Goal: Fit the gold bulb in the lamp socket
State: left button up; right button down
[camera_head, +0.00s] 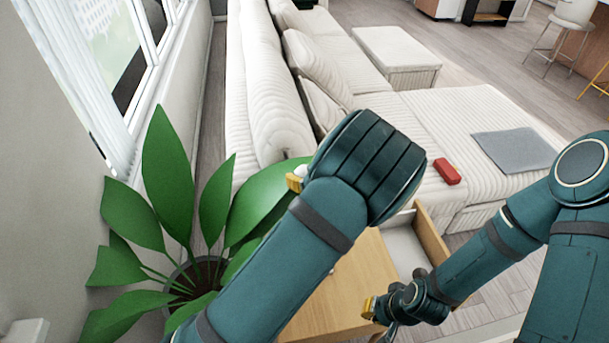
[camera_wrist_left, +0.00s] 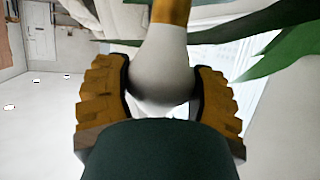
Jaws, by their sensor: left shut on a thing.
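The bulb (camera_wrist_left: 163,60) shows in the left wrist view as a smooth white globe narrowing to a gold end (camera_wrist_left: 172,11) at the top edge. My left gripper (camera_wrist_left: 160,92) is shut on the globe, with an orange padded finger on each side. In the head view this gripper (camera_head: 295,180) is mostly hidden behind my left arm; only a yellow finger and a bit of white show. My right gripper (camera_head: 372,308) is low, beside the wooden cabinet; its finger gap is hidden. I cannot make out a lamp socket in either view.
A wooden cabinet (camera_head: 352,288) stands below my left arm, with an open drawer (camera_head: 432,236). A large leafy plant (camera_head: 165,165) fills the left. A white sofa (camera_head: 480,112) holds a red object (camera_head: 447,171) and a grey mat (camera_head: 515,150).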

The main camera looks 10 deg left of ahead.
dwell(0.3)
pick_arm(q)
jog(key=shift+f+b, duration=0.9)
jog(key=shift+f, duration=0.7)
jog(key=shift+f+b, duration=0.85)
jog(key=shift+f, duration=0.5)
jog(key=shift+p, duration=0.4)
notch_tip(320, 180, down, 8)
jog(key=b, duration=0.5)
jog(key=shift+r, duration=0.2)
dwell(2.1)
jog(key=shift+f, duration=1.2)
